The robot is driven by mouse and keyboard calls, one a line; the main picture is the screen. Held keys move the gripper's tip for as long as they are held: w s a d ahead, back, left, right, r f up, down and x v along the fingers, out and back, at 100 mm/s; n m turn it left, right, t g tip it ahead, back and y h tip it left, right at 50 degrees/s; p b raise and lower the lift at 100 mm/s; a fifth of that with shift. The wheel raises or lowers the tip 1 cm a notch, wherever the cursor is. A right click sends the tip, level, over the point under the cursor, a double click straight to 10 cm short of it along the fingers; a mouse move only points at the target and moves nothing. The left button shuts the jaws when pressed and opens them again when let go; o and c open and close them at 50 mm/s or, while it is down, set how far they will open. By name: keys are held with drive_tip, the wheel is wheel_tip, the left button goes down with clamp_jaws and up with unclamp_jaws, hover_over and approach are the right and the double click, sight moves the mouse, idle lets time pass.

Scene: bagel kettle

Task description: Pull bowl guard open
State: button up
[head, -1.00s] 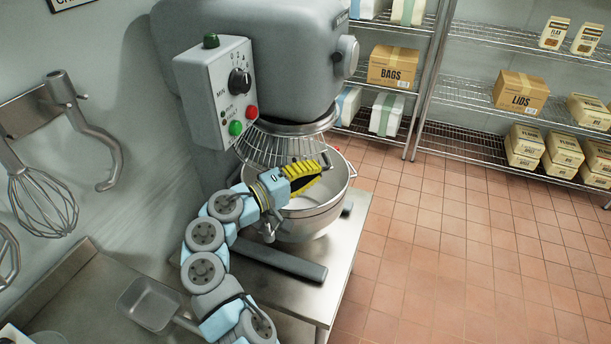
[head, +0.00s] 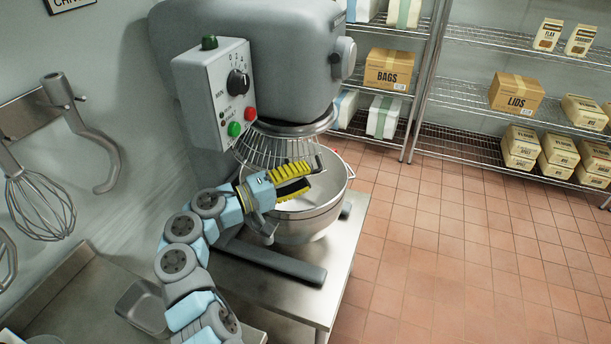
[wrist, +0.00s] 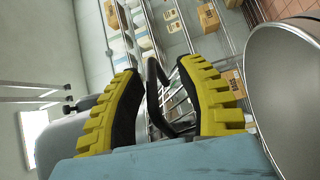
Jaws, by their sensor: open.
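The bowl guard (head: 268,147) is a wire cage hanging under the grey mixer head, over the back of the steel bowl (head: 318,210). Its small dark handle (head: 319,161) shows just beyond my fingertips. My gripper (head: 300,178), with yellow ribbed fingers, is open above the bowl, in front of the guard. In the wrist view, the dark handle (wrist: 152,78) lies between the two spread fingers (wrist: 165,75), with a gap on each side. The guard's wires (wrist: 178,108) show behind it. The bowl rim (wrist: 252,85) is to the right there.
The mixer (head: 245,50) has a control box (head: 215,95) with red and green buttons, left above the guard. A whisk (head: 40,205) and dough hook (head: 95,145) hang on the left wall. Wire shelves (head: 470,140) stand behind. Floor to the right is clear.

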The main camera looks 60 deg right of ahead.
drive_tip(key=v, duration=1.1)
drive_tip(key=shift+w+a, duration=0.1)
